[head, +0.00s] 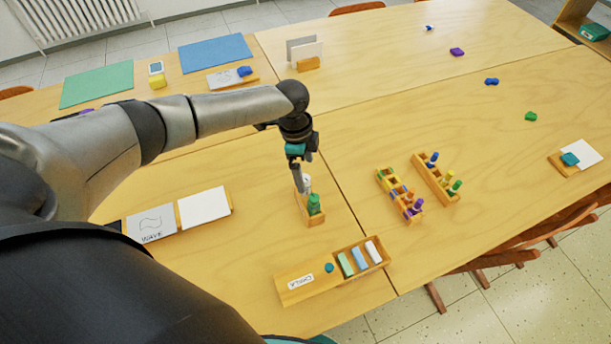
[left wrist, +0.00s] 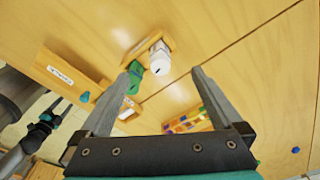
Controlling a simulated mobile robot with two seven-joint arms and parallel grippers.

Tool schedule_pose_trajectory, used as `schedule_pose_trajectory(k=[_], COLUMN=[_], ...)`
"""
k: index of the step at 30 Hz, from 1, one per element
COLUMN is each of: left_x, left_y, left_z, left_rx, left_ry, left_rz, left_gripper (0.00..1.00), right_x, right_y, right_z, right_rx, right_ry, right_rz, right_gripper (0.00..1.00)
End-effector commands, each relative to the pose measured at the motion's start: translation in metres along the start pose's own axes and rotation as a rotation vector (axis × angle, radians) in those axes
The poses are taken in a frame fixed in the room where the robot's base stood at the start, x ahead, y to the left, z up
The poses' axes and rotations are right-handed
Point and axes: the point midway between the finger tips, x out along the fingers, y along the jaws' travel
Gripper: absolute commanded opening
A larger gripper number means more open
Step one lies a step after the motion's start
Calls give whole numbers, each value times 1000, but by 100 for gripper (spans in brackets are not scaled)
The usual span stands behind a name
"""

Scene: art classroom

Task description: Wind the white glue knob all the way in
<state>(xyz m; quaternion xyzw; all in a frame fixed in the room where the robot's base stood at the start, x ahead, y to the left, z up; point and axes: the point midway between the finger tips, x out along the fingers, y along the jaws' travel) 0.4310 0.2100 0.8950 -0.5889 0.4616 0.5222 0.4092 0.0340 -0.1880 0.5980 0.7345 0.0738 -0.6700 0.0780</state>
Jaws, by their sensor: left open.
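The white glue (head: 308,183) stands in a small wooden holder (head: 312,219) behind the green glue (head: 315,204). In the left wrist view the white glue (left wrist: 160,58) shows end-on, between the fingertips and just beyond them, with the green glue (left wrist: 135,77) close by the left finger. My left gripper (head: 300,184) points down at the white glue, open, with nothing clearly held; contact cannot be told. The knob is not distinct. What seems to be my right gripper (left wrist: 43,122) shows small and dark at the left of the wrist view; its jaws are unclear.
A wooden chalk box (head: 297,281) with several sticks lies nearer the front. Two racks of coloured pieces (head: 400,194) (head: 436,178) stand to the right. White cards (head: 204,206) lie at the left. Bare table surrounds the glue holder.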

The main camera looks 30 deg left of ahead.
Motion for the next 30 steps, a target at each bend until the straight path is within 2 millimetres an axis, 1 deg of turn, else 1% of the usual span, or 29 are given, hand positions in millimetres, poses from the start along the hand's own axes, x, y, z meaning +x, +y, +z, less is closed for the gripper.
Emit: schedule_pose_trajectory(k=[30], left_x=[21], left_y=[-1], left_z=[2], left_rx=[-2], left_ry=[0], left_rz=[0], left_gripper=[100], right_x=[15], right_y=[0], right_z=[1], right_rx=[0], right_ry=[0], right_rz=[0], right_gripper=[70])
